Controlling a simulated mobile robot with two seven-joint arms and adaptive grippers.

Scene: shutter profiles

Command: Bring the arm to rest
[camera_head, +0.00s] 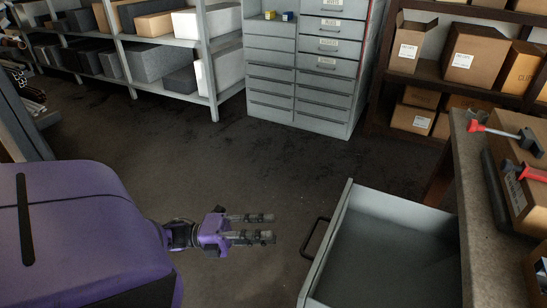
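My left arm, purple, comes in from the left edge. Its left gripper (262,227) points to the right above the dark floor. The two fingers are apart with nothing between them. The gripper is a little left of the handle of an open grey drawer (341,213) and does not appear to touch it. My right gripper does not show.
The drawer's visible inside is empty. A workbench (463,168) at right carries a cardboard box (513,178) with red-handled tools. The middle floor is clear.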

